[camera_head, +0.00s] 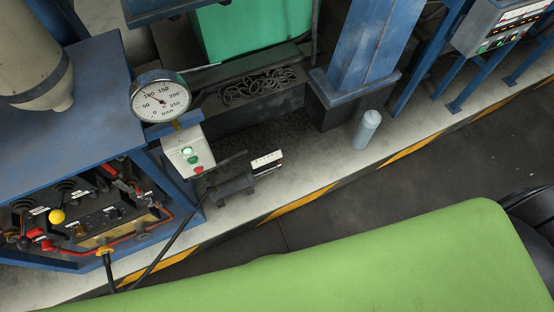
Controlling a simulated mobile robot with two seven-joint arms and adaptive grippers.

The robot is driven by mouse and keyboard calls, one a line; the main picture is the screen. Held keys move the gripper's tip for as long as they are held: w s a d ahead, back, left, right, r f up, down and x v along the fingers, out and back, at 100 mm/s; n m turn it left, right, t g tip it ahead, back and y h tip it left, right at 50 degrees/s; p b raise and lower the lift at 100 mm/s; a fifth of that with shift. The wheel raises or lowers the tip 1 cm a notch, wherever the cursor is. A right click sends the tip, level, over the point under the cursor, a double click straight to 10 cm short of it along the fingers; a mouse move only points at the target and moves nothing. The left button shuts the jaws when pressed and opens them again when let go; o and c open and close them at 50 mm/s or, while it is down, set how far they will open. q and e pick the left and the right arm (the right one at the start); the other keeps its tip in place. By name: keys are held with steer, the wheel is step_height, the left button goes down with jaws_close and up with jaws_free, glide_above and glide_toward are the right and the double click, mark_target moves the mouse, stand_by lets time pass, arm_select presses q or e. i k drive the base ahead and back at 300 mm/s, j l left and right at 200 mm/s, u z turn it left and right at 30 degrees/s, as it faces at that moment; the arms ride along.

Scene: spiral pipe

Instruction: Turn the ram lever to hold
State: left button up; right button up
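A dark lever-like fitting (232,186) sits low beside the blue bench, with a thin dark bar rising to the right from it. A small white label plate (267,160) stands by it; its words are too small to read. A yellow knob (57,216) and a red handle (28,238) are on the panel at the lower left. I cannot tell for sure which of these is the ram lever, or its set position. Neither of my grippers is in view.
A pressure gauge (160,97) stands above a white button box (188,151) at the bench's (95,75) corner. A grey cylinder (367,130) stands near a blue column (362,45). A yellow-black striped edge (300,203) borders dark open floor.

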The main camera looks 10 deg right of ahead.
mark_target(57, 216)
steer(key=u, duration=1.7)
